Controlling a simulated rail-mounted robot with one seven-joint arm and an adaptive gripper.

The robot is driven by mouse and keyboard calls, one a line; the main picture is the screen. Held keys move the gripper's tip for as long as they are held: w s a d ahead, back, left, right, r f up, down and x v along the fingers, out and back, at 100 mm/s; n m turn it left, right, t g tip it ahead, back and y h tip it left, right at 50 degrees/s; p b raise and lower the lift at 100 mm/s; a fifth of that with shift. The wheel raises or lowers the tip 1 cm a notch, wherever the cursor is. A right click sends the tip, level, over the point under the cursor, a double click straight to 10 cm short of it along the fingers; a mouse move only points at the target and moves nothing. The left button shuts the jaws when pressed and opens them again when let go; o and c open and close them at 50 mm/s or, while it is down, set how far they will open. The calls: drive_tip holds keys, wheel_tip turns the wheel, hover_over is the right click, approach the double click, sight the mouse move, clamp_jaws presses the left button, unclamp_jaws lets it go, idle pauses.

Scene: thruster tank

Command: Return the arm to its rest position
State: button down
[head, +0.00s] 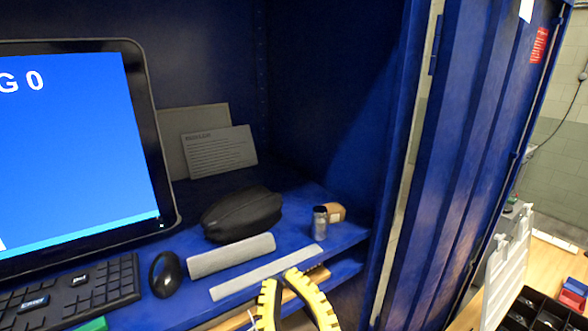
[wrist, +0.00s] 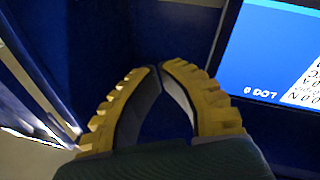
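My gripper (head: 283,278) shows at the bottom of the head view, in front of the cabinet shelf's front edge. Its two yellow ridged fingers bow outward and come together at the tips. In the wrist view the fingertips (wrist: 158,68) meet, and only dark blue shows in the gap between the fingers. My gripper is shut and holds nothing. The rest of my arm is out of the head view.
A blue cabinet shelf (head: 338,235) holds a monitor (head: 75,150), keyboard (head: 75,293), mouse (head: 165,274), black case (head: 241,214), grey roll (head: 231,255) and small jar (head: 319,224). The blue door (head: 465,150) stands at right. Bins (head: 540,312) lie beyond it.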

drive_tip(key=s+d+r+m+t+h+p, duration=0.1)
drive_tip(key=s+d+r+m+t+h, duration=0.2)
drive_tip(key=s+d+r+m+h, duration=0.45)
wheel_tip(320, 180, up, 11)
drive_tip(key=p, duration=1.1)
drive_tip(key=shift+w+d+p, duration=0.15)
drive_tip(key=shift+w+p, duration=0.15)
drive_tip(key=shift+w, duration=0.05)
